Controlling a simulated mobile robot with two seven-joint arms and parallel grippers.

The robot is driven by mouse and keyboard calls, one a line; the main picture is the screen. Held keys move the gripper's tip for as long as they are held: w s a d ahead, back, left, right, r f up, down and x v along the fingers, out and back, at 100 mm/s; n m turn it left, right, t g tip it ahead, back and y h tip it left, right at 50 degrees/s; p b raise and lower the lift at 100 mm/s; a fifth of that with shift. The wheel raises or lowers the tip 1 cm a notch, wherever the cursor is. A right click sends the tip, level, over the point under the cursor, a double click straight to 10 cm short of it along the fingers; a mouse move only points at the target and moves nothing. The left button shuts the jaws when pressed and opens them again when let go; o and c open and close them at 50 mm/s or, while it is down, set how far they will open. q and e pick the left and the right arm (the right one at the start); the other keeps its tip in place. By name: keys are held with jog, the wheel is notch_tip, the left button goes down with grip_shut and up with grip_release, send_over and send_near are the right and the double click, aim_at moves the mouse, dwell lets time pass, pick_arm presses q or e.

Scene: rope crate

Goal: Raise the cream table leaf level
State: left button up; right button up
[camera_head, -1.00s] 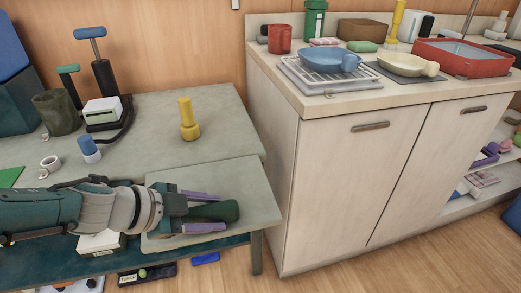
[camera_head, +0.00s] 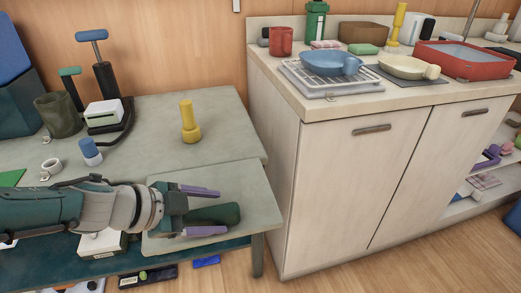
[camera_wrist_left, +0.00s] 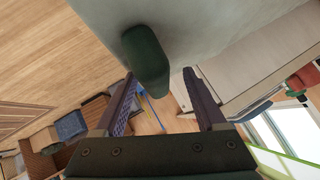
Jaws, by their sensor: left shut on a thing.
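The cream table leaf (camera_head: 257,195) shows as a pale grey-cream panel along the table's near right edge in the head view. It looks close to level there, but I cannot tell exactly. In the wrist view the leaf (camera_wrist_left: 210,25) fills the top. A dark green rounded grip (camera_head: 213,214) sticks out at the leaf; it also shows in the wrist view (camera_wrist_left: 147,58). My left gripper (camera_head: 207,211) reaches in from the left, its purple fingers on either side of the grip, shut on it. The exact contact is hard to see. My right gripper is out of view.
The table (camera_head: 225,125) carries a yellow object (camera_head: 190,122), a blue-topped cylinder (camera_head: 91,151), a white cup (camera_head: 51,167) and a dark green bin (camera_head: 57,114). A cabinet (camera_head: 345,185) stands close to the right. A lower shelf with several items lies below; floor is bare at front right.

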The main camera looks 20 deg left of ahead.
pick_arm(q)
jog(key=shift+s+a+r+p, duration=0.1)
jog(key=shift+r+p, duration=0.25)
jog(key=p+v, duration=0.7)
jog(key=v, duration=0.2)
jog(key=shift+s, duration=0.2)
jog(key=shift+a, duration=0.1)
